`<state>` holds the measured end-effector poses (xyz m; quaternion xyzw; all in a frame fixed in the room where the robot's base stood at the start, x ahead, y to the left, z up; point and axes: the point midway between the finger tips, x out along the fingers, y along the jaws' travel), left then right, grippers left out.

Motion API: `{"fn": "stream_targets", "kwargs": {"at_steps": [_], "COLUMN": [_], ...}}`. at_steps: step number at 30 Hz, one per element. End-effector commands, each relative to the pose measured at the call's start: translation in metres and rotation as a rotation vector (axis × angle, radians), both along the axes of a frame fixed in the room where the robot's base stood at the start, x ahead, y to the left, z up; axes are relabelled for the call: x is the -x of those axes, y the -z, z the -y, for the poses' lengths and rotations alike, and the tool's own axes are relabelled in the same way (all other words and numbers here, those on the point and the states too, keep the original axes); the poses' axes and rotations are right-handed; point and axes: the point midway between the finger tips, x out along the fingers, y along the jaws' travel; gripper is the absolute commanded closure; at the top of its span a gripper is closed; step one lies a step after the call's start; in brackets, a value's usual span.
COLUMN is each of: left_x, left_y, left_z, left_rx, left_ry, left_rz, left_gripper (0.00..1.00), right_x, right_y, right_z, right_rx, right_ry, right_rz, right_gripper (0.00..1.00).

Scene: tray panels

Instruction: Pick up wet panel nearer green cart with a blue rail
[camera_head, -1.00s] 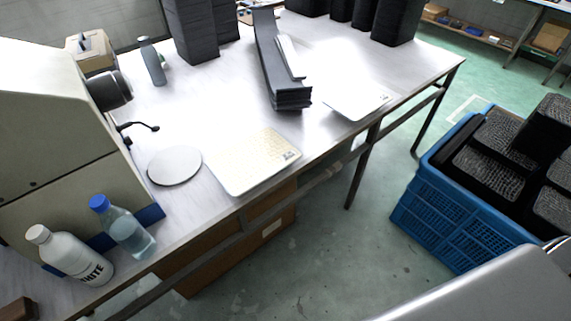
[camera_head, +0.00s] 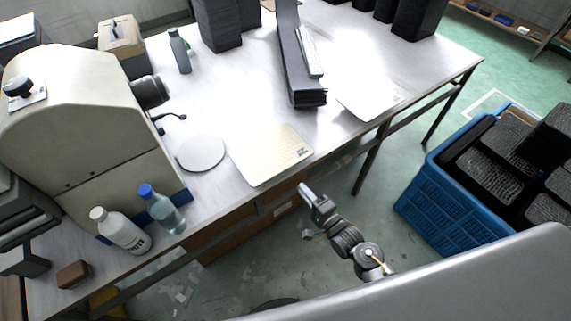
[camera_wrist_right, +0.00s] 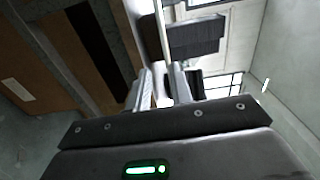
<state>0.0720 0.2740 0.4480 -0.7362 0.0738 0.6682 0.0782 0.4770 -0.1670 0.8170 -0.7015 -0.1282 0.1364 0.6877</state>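A cream, textured panel (camera_head: 268,158) with a small dark print in its corner lies flat near the front edge of the table (camera_head: 218,104). A second pale panel (camera_head: 368,102) lies further right, near the same edge, partly lost in glare. I cannot tell which is wet. No green cart with a blue rail shows. My right gripper (camera_head: 306,190) is below the table's front edge, apart from both panels. In the right wrist view its fingers (camera_wrist_right: 162,88) stand apart with nothing between them. My left gripper is out of view.
A blue crate (camera_head: 440,205) with black blocks stands on the floor at right. A beige machine (camera_head: 85,120), a white bottle (camera_head: 120,232) and a blue-capped bottle (camera_head: 162,210) stand on the left. A round disc (camera_head: 200,153) and a dark stack (camera_head: 300,75) flank the cream panel.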

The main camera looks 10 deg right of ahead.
Motion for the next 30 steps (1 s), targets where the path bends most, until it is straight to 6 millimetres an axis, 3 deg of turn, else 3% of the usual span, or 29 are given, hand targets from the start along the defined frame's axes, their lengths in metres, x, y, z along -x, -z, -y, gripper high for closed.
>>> {"fn": "stream_targets", "kwargs": {"at_steps": [3,10,23,30], "left_x": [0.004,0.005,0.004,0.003], "left_y": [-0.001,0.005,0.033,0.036], "left_z": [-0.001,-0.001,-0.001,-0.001], "left_rx": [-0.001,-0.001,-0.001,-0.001], "left_ry": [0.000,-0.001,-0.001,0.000], "left_rz": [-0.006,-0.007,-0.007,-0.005], "left_gripper": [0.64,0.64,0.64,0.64], "right_x": [-0.001,-0.010,-0.066,-0.088], "right_y": [-0.008,-0.006,-0.004,-0.006], "right_z": [-0.001,-0.004,-0.027,-0.035], "right_rx": [-0.025,-0.025,-0.024,-0.023], "right_ry": [-0.003,-0.003,-0.002,-0.001], "right_rz": [0.011,0.011,0.011,0.008], "right_gripper": [0.78,0.78,0.78,0.78]}}
